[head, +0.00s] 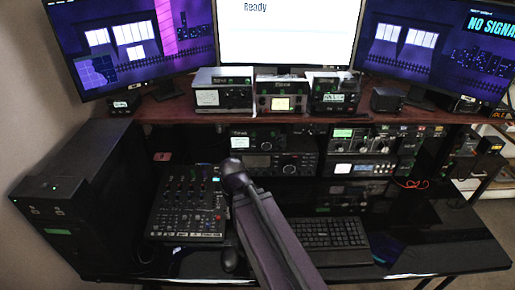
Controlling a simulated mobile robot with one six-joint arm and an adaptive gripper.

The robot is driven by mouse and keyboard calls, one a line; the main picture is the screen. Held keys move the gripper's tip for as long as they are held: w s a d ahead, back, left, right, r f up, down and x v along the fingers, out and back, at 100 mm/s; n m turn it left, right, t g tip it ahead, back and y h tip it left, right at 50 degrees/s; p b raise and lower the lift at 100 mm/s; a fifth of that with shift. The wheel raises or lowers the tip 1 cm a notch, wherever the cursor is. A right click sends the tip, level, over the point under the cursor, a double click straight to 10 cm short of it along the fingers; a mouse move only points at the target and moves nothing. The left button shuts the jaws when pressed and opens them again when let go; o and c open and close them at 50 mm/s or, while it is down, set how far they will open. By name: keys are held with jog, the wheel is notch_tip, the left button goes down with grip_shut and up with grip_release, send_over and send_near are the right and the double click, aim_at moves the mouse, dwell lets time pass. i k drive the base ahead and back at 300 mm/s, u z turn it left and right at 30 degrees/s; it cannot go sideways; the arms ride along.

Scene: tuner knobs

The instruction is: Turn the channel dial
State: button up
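Several radio units with knobs stand at the desk; I cannot tell which knob is the channel dial. On the shelf are a left radio (222,91), a middle radio (281,96) and a right radio (333,93). Below it are a dark radio (271,164) with a large round knob (289,169), and a unit with a row of knobs (375,139) above a unit with a lit display (365,169). No gripper fingers show, so I cannot see whether my gripper is open or shut.
A dark boom-like arm (270,235) with a rounded end rises from the bottom centre, between a mixer (188,208) and a keyboard (328,237); I cannot tell whether it is mine. A black computer case (75,185) stands left. Monitors line the back. The right desktop (435,240) is mostly clear.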

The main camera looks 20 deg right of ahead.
aim_at(266, 144)
jog(key=u, duration=0.35)
jog(key=k, duration=1.9)
jog(key=z, duration=0.45)
jog(key=i, duration=1)
jog(key=z, duration=0.05)
